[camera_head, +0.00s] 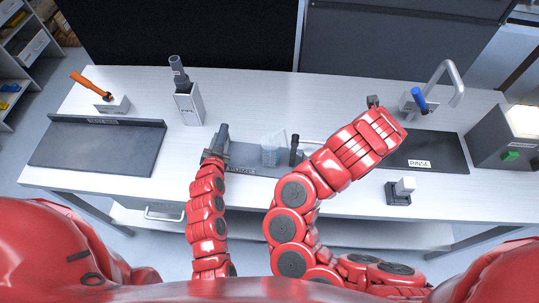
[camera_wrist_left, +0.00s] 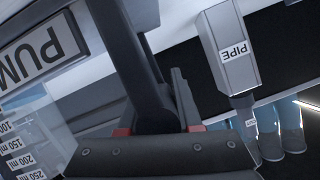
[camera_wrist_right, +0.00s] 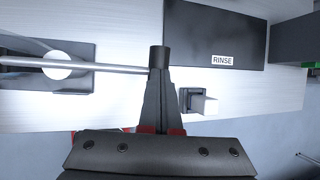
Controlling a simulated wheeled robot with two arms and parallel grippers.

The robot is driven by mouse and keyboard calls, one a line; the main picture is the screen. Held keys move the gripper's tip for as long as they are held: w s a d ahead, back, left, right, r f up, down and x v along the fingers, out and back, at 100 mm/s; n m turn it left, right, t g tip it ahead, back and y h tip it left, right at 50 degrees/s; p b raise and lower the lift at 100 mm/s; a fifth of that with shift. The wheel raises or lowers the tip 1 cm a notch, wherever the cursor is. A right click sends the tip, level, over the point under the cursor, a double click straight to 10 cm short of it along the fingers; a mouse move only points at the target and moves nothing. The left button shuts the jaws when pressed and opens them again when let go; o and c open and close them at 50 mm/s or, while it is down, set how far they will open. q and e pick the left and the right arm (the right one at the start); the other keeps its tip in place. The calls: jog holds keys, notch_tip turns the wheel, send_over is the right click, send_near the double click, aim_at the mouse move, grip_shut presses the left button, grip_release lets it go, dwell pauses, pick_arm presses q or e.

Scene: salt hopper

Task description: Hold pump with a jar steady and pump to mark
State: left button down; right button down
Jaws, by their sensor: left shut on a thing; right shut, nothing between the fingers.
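The pump base (camera_head: 255,160) sits mid-counter, partly behind my right arm. The clear jar (camera_head: 272,148) stands on it; its ml scale (camera_wrist_left: 20,145) shows in the left wrist view. I cannot tell its liquid level. My left gripper (camera_head: 213,155) is shut on a dark upright part (camera_head: 222,136) at the pump's left end. A thin metal rod (camera_wrist_right: 110,68) runs rightward from the pump to a dark cylindrical grip (camera_wrist_right: 159,57). My right gripper (camera_wrist_right: 158,95) is shut and empty, its tips close by the grip; I cannot tell if they touch.
A RINSE tray (camera_head: 430,150) and tap (camera_head: 457,85) are on the right. A white-topped block (camera_head: 403,188) stands near the front edge. A PIPE holder (camera_head: 189,105) stands behind my left gripper.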

pick_arm(q)
jog(key=shift+s+d+f, duration=0.1)
jog(key=shift+d+f, duration=0.05)
jog(key=shift+f, duration=0.2)
pick_arm(e)
jog(key=shift+f, duration=1.15)
notch_tip(320, 180, up, 9)
jog(key=a, duration=0.1)
jog(key=shift+a, duration=0.25)
dwell(0.6)
pick_arm(q)
jog(key=c, duration=0.8)
grip_release()
jog(key=shift+c, duration=0.2)
jog(key=o, duration=0.3)
jog(key=shift+w+r, duration=0.15)
jog(key=shift+w, duration=0.1)
pick_arm(e)
jog(key=shift+w, duration=0.15)
pick_arm(q)
jog(key=shift+s+r, duration=0.1)
jog(key=v, duration=1.2)
